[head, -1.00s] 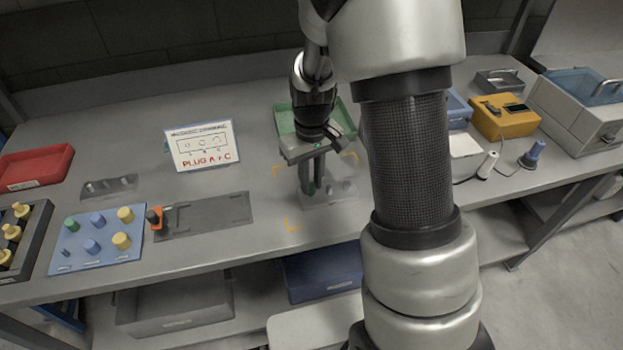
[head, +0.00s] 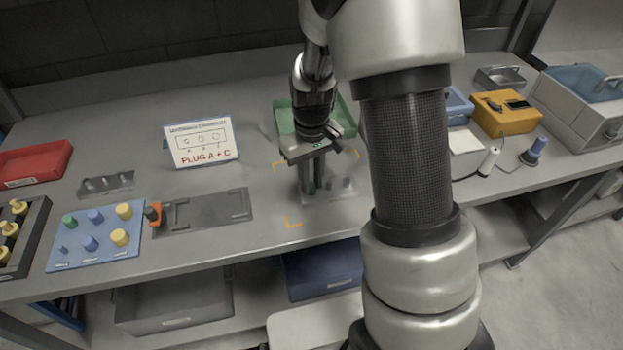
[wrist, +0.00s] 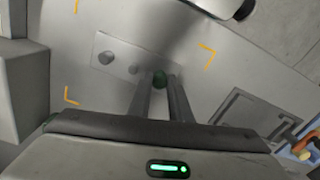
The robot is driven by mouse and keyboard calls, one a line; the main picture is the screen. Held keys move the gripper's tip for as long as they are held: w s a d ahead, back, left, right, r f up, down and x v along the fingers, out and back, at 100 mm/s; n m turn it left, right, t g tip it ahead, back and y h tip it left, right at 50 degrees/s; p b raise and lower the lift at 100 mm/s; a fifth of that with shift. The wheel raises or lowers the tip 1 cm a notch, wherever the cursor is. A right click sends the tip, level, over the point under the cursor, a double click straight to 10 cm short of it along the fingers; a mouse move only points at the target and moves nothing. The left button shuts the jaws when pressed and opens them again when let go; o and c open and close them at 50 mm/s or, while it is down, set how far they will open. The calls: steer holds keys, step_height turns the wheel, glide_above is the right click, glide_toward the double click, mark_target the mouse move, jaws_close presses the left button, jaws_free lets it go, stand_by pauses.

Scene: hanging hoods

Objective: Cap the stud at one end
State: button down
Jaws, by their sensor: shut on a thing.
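My gripper (head: 308,188) is shut on a small green cap (wrist: 159,78) between its fingertips, pointing down. It is at one end of a pale plate with studs (wrist: 123,63), which lies on the bench inside orange corner marks. In the wrist view a larger stud (wrist: 106,57) stands at the plate's far end and a smaller one (wrist: 134,69) nearer the cap. The cap covers the end of the plate at my fingertips, and any stud under it is hidden. I cannot tell whether the cap is seated. The plate also shows in the head view (head: 335,196).
A blue board (head: 75,258) with green, blue and yellow caps lies at left, beside an orange-ended grey plate (head: 208,216). A sign (head: 201,143) reads "PLUG A + C". A green bin (head: 288,118) stands behind my gripper. Bench space between sign and marks is clear.

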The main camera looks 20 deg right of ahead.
steer(key=c, duration=1.5)
jaws_free()
steer(key=shift+c, duration=0.2)
step_height(320, 180, up, 18)
steer(key=p, duration=0.2)
steer(key=s+r+m+t+p, duration=0.3)
steer(key=s+r+t+p, duration=0.2)
steer(key=s+r, duration=1.1)
steer(key=s+p, duration=0.2)
steer(key=p, duration=0.1)
steer(key=shift+t, duration=0.3)
